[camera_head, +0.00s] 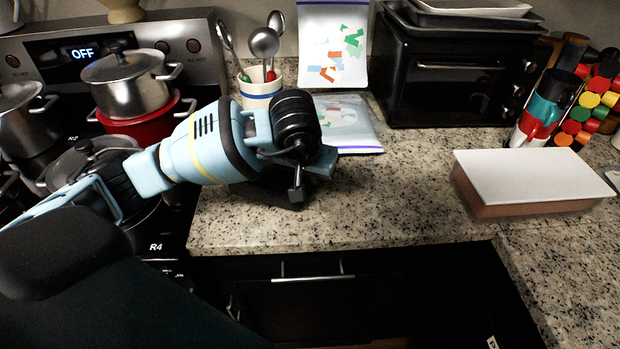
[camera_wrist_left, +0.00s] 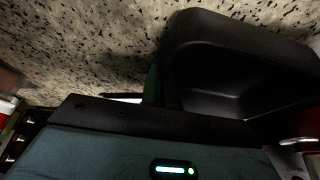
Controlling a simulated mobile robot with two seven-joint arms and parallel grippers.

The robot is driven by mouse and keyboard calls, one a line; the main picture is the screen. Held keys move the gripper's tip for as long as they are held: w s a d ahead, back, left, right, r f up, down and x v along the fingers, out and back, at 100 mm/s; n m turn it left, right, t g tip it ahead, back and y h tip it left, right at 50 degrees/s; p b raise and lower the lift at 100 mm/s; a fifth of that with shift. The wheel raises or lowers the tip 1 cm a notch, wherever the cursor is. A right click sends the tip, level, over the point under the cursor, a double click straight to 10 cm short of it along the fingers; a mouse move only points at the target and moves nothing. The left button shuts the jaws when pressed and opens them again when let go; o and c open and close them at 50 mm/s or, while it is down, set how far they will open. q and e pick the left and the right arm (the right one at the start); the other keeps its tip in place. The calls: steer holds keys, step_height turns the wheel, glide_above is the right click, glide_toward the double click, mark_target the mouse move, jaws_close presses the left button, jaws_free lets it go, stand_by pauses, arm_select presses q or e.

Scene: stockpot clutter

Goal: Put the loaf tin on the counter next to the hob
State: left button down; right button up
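The loaf tin (camera_head: 268,192) is a dark, deep tin. In the head view it shows low at the counter's left end, beside the hob, mostly hidden under my left gripper (camera_head: 297,188). In the left wrist view the tin (camera_wrist_left: 245,50) is large and close, with its hollow inside facing the camera. A dark finger of the left gripper stands against or just beside its wall. I cannot see whether the fingers are closed on the wall, or whether the tin rests fully on the counter (camera_head: 350,205). The hob (camera_head: 160,215) is at the left. My right gripper is not in view.
Pots, including a steel pot (camera_head: 128,88) above a red one (camera_head: 150,125), crowd the hob. A utensil crock (camera_head: 258,92) and plastic bags (camera_head: 350,125) stand behind the gripper. A black oven (camera_head: 455,75) is at the back. A white-topped box (camera_head: 530,180) lies right; mid-counter is clear.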

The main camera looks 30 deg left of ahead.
arm_select(q)
steer(key=shift+f, duration=0.55)
steer(key=shift+f, duration=0.1)
steer(key=shift+f, duration=0.15)
steer(key=c, duration=1.7)
jaws_free()
steer(key=shift+r, duration=0.5)
steer(key=v, duration=1.1)
steer(key=shift+s+r+p, duration=0.2)
steer(key=shift+s+p, duration=0.05)
steer(key=shift+p, duration=0.05)
steer(key=shift+d, duration=0.1)
